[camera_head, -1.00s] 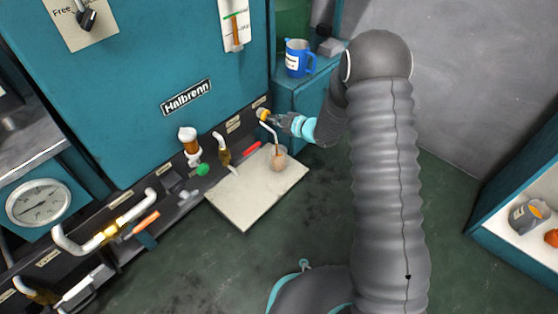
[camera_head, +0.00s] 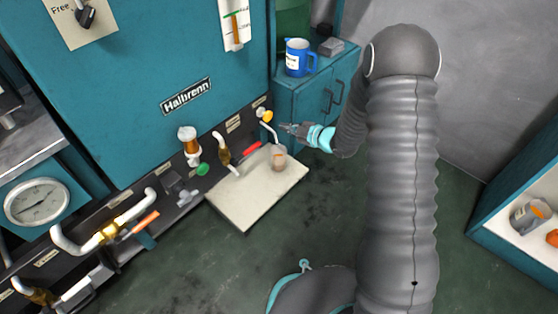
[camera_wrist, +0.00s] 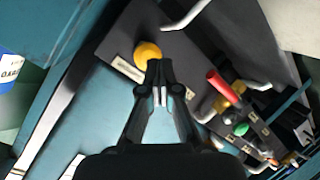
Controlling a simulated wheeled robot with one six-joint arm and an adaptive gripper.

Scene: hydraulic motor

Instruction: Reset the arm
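My gripper (camera_head: 288,128) is at the end of my arm, in front of the lower right corner of the teal machine. It is empty, and in the wrist view its two fingers (camera_wrist: 160,84) meet at the tips. A yellow knob (camera_head: 267,115) on the machine's dark strip is just left of it in the head view. In the wrist view the knob (camera_wrist: 148,52) shows just beyond the fingertips, apart from them as far as I can tell.
A cup (camera_head: 278,159) stands on a pale tray (camera_head: 245,210) below a bent white spout (camera_head: 270,131). A blue jug (camera_head: 297,58) stands on the teal cabinet (camera_head: 318,92). A shelf (camera_head: 500,222) with a grey container (camera_head: 530,214) is at right. The floor between is clear.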

